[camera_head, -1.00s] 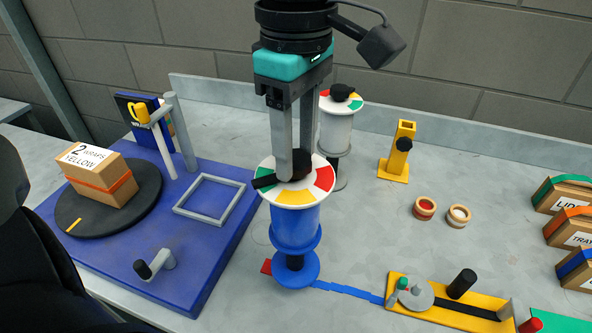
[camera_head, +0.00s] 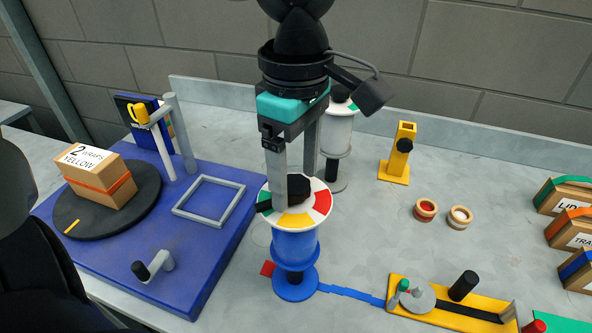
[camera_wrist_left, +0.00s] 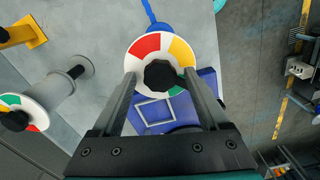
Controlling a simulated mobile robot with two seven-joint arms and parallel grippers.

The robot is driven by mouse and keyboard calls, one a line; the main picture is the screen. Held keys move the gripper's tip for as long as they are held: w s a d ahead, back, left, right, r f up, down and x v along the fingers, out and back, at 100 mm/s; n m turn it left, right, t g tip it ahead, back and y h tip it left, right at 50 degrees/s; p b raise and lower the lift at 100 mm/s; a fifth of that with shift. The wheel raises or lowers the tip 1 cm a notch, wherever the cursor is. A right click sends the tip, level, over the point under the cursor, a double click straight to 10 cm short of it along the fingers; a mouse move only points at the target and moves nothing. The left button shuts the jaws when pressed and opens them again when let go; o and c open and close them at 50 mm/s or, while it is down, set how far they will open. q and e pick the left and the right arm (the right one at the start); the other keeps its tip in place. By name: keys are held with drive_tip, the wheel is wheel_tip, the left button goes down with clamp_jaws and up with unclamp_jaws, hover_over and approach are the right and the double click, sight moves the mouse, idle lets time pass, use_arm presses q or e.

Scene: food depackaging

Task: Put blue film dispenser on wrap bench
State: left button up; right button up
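The blue film dispenser (camera_head: 294,246) is an upright blue spool with a red, yellow, green and white top disc and a black knob. It stands over the grey table, right of the blue platform (camera_head: 190,255), which seems to be the wrap bench. My left gripper (camera_head: 296,190) points down at the disc, fingers on either side of the knob. The left wrist view shows the knob (camera_wrist_left: 159,75) between the spread fingers (camera_wrist_left: 160,80), with a gap on each side. My right gripper is not in view.
The platform carries a square grey frame (camera_head: 209,183), a turntable (camera_head: 72,212) with a carton, posts and a crank. A white spool (camera_head: 337,138) stands behind my gripper. A yellow stand (camera_head: 400,155), two small rings and a yellow fixture (camera_head: 450,314) are to the right.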

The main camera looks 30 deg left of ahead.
use_arm(q)
wheel_tip(320, 180, up, 12)
drive_tip(key=p, duration=0.1)
drive_tip(key=shift+r, duration=0.15)
idle(0.5)
